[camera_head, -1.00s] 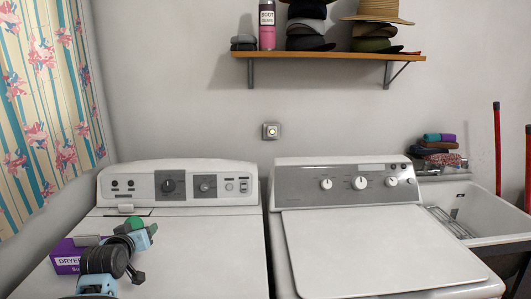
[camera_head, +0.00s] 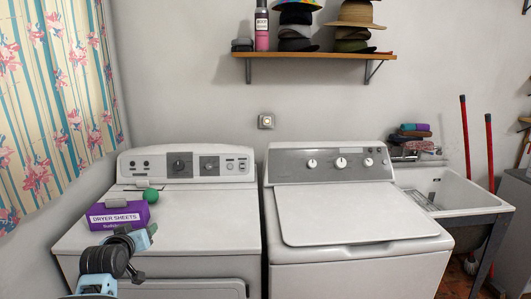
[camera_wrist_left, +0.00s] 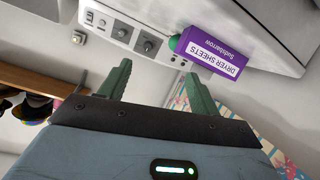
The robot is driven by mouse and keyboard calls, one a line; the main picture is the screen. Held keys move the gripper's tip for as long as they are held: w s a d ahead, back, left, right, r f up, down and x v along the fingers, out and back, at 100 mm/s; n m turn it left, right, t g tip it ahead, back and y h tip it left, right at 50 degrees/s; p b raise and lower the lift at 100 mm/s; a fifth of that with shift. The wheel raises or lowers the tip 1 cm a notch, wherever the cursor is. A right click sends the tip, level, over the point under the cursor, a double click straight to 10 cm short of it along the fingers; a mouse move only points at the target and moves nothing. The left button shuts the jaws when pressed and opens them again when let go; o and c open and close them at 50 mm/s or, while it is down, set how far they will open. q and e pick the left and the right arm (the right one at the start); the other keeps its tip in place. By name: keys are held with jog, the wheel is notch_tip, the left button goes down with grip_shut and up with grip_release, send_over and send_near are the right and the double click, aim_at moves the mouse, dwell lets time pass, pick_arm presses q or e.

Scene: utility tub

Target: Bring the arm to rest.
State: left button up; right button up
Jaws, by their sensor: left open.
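My left arm comes in from the lower left in the head view, with its wrist (camera_head: 122,245) in front of the left machine. In the left wrist view my left gripper (camera_wrist_left: 157,78) has its two green fingers spread apart, with nothing between them. It is clear of the purple dryer sheets box (camera_head: 118,216) and the green ball (camera_head: 150,195), which sit on the left machine. The box (camera_wrist_left: 214,56) and ball (camera_wrist_left: 173,43) also show in the left wrist view, beyond the fingers. My right gripper is in neither view.
The left machine (camera_head: 205,215) and right machine (camera_head: 345,212) stand side by side, with a narrow gap. A utility tub (camera_head: 462,190) is at the right, with folded cloths (camera_head: 414,131) behind it. Floral fabric (camera_head: 50,110) hangs at the left.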

pick_arm(q)
jog(key=s+d+f+m+g+h, duration=0.1)
jog(key=s+d+f+m, duration=0.15)
jog(key=s+f, duration=0.75)
jog(key=s+d+f+m+g, duration=0.1)
jog(key=s+d+f, duration=0.3)
jog(key=s+f, duration=0.55)
jog(key=s+d+f+h, duration=0.1)
jog(key=s+d+f, duration=0.1)
jog(key=s, duration=0.6)
jog(key=s+d+f+m+g+h, duration=0.1)
jog(key=s+d+f, duration=0.2)
jog(key=s, duration=0.6)
jog(key=s+d+f+m+g, duration=0.1)
jog(key=s+d+f, duration=0.2)
jog(key=s+f, duration=0.3)
jog(key=shift+s+h, duration=0.4)
jog(key=shift+s, duration=0.8)
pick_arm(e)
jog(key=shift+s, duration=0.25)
pick_arm(q)
jog(key=shift+f+m, duration=0.1)
jog(key=shift+m, duration=0.15)
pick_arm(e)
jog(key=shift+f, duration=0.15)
